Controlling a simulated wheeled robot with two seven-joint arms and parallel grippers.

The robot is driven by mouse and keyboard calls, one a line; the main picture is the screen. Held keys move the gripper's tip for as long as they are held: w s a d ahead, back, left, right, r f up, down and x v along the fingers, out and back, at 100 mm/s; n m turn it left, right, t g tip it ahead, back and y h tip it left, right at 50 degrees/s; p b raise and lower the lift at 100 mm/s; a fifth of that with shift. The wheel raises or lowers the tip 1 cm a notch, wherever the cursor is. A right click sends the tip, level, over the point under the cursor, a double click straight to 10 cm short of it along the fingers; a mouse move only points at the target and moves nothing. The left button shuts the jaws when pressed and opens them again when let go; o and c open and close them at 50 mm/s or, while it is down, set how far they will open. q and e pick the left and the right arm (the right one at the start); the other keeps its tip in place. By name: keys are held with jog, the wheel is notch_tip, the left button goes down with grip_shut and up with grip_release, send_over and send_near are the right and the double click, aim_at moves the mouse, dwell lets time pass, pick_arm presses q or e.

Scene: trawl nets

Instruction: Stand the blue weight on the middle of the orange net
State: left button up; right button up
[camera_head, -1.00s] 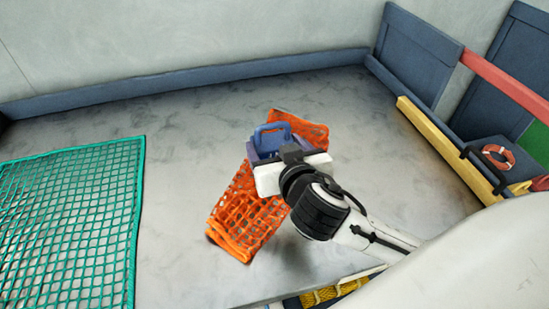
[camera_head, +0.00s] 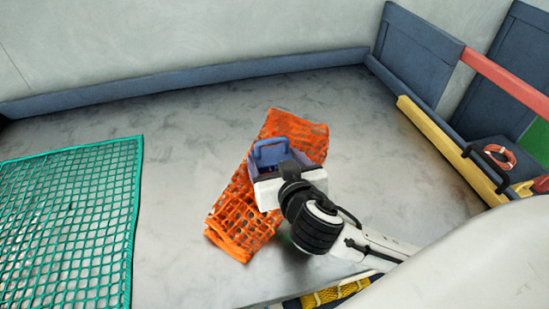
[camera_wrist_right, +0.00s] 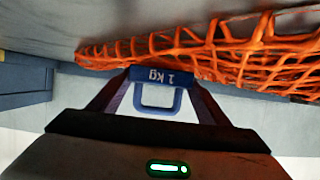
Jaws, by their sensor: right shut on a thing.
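The blue weight (camera_head: 270,151) has a loop handle and shows in the head view over the middle part of the orange net. In the right wrist view the weight (camera_wrist_right: 160,75) is marked "1 kg" and sits between my fingers, with the lettering upside down. My right gripper (camera_head: 277,170) is shut on it. The orange net (camera_head: 297,127) lies as a crumpled strip on the grey floor. In the wrist view the net (camera_wrist_right: 215,45) is right beside the weight's base; I cannot tell whether they touch. My left gripper is not in view.
A green net (camera_head: 75,215) lies flat on the floor at the left. A yellow beam (camera_head: 435,135), blue panels (camera_head: 418,50) and an orange ring (camera_head: 498,157) are at the right. The floor between the two nets is clear.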

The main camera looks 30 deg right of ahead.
jog(key=shift+r, duration=0.1)
jog(key=o, duration=1.9)
jog(key=shift+f, duration=0.25)
jog(key=shift+o, duration=0.2)
